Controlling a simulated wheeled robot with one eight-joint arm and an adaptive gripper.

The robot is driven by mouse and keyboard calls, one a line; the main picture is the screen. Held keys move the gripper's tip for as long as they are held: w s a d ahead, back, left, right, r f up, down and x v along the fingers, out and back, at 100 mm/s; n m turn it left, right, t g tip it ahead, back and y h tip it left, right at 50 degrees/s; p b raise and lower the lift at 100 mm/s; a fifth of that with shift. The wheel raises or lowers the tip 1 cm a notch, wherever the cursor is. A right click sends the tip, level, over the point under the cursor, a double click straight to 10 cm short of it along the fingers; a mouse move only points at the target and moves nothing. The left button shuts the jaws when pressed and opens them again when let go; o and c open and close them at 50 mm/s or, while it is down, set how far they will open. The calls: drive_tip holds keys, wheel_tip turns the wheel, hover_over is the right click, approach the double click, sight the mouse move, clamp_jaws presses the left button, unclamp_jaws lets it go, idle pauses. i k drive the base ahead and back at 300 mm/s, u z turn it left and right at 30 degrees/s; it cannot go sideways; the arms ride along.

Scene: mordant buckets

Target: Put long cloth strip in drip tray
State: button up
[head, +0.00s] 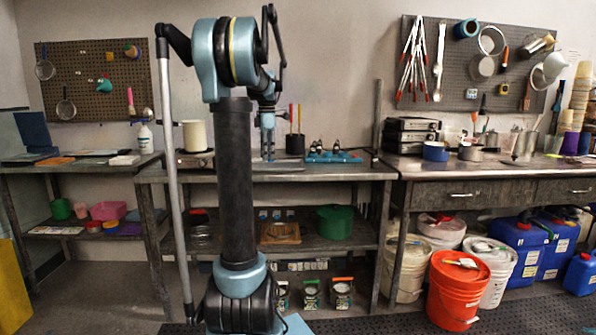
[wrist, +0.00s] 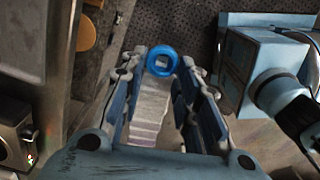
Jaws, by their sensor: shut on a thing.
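My gripper (head: 267,152) hangs fingers down over the middle bench in the head view. In the wrist view its fingers (wrist: 160,78) stand on both sides of a pale, banded strip (wrist: 147,112), which I take for the long cloth strip. A blue ring (wrist: 162,60) with a pale centre shows at the strip's far end, between the fingertips; I cannot tell whether it belongs to the strip. The strip is too small to make out in the head view. I cannot tell which thing is the drip tray.
A blue rack (head: 333,157) with small dark things stands right of my gripper on the bench. A dark cup (head: 295,144) with upright tools is close by. A white jar (head: 194,136) stands to the left. Orange bucket (head: 453,290) and other containers fill the floor at right.

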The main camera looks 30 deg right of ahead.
sight(269, 166)
drive_tip(key=z, duration=0.4)
drive_tip(key=i, duration=1)
drive_tip(key=u, duration=0.05)
